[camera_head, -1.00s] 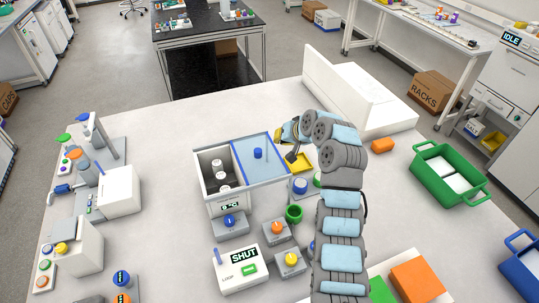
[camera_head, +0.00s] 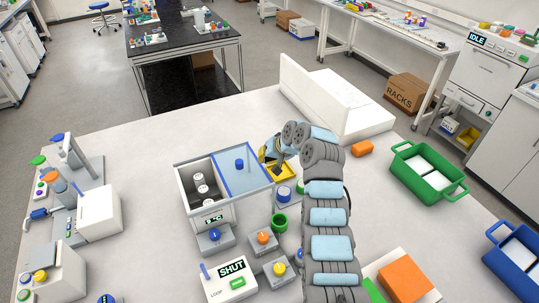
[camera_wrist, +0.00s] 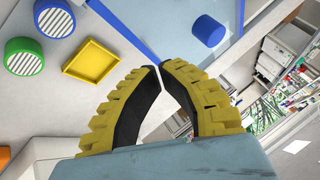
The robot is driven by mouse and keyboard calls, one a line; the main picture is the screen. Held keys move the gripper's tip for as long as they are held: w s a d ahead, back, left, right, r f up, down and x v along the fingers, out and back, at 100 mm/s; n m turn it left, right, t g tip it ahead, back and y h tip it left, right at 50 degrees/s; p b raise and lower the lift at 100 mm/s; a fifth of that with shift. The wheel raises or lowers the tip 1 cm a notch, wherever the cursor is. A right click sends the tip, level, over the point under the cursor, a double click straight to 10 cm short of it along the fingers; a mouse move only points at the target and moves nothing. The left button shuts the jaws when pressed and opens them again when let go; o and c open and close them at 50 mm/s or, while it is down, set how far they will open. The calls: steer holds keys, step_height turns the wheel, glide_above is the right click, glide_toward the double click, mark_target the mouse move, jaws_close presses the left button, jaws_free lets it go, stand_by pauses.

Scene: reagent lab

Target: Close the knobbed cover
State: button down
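The knobbed cover is a flat blue panel (camera_head: 235,177) with a blue round knob (camera_head: 239,163). It lies over the right part of a white box (camera_head: 212,213). The left part of the box is open, with several white-topped vials inside. In the wrist view the cover (camera_wrist: 160,18) is at the top and its knob (camera_wrist: 209,31) stands right of and above my fingertips. My gripper (camera_wrist: 159,68) has yellow-backed fingers, their tips together with nothing between them. In the head view my gripper (camera_head: 268,151) is right of the cover, apart from the knob.
A yellow tray (camera_head: 284,178), a blue round container (camera_head: 283,194) and a green one (camera_head: 279,221) stand right of the box. Small knob units and a SHUT display block (camera_head: 230,280) are in front. A green crate (camera_head: 427,173) is farther right. Clear tabletop lies behind the box.

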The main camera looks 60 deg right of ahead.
mark_target(246, 164)
steer(key=shift+x, duration=1.15)
steer(key=shift+w+a+f+p, duration=0.1)
steer(key=shift+w+a+p, duration=0.3)
steer(key=shift+w, duration=0.55)
steer(key=shift+w+a+f+p, duration=0.1)
steer(key=shift+w+a+p, duration=0.15)
steer(key=shift+w+a, duration=0.5)
steer(key=shift+w+d, duration=0.2)
steer(key=shift+w, duration=0.05)
